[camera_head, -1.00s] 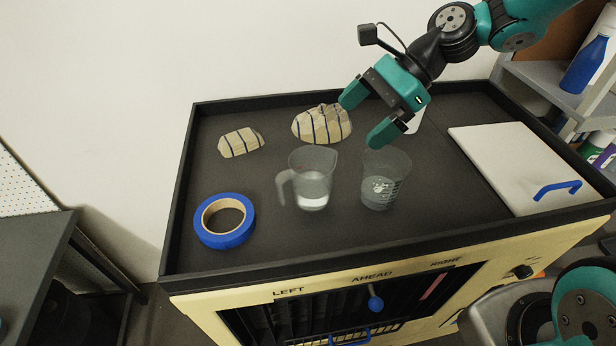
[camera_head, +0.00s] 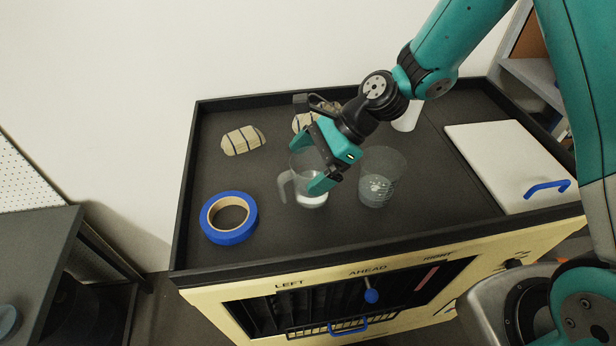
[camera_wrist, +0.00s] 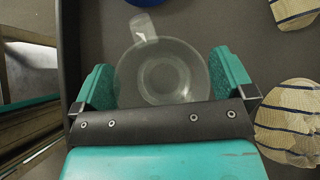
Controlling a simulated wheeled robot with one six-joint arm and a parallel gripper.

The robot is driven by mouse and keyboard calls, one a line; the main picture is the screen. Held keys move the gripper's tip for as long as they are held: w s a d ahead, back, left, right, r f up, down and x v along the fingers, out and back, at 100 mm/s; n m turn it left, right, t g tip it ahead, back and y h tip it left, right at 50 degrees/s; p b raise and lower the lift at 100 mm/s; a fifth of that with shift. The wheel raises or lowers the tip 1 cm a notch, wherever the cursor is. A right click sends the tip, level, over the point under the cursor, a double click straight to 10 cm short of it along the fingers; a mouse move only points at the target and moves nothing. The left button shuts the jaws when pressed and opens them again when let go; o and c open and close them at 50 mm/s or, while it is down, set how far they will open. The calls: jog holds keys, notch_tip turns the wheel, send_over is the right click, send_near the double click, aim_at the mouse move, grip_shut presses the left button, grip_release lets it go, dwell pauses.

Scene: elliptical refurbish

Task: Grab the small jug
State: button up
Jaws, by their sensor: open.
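The small jug (camera_head: 312,201) is a clear measuring jug with a handle on its left side, standing upright on the dark tabletop. In the wrist view the jug (camera_wrist: 160,75) is seen from above, its handle pointing away from the gripper's body. My gripper (camera_head: 311,167) is open, its teal fingers on either side of the jug in the head view. In the wrist view the fingers of my gripper (camera_wrist: 163,85) also flank the jug's rim. Whether they touch the jug is not clear. The gripper hides part of the jug's upper side.
A clear beaker (camera_head: 381,182) stands close to the right of the jug. Blue tape (camera_head: 212,229) lies left. Two striped wrapped bundles, one (camera_head: 242,141) at left and one (camera_head: 304,122) partly hidden, lie behind. A white board (camera_head: 500,165) lies right. A raised black rim edges the tabletop.

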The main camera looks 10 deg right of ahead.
jog(key=c, duration=1.1)
jog(key=shift+r, duration=0.25)
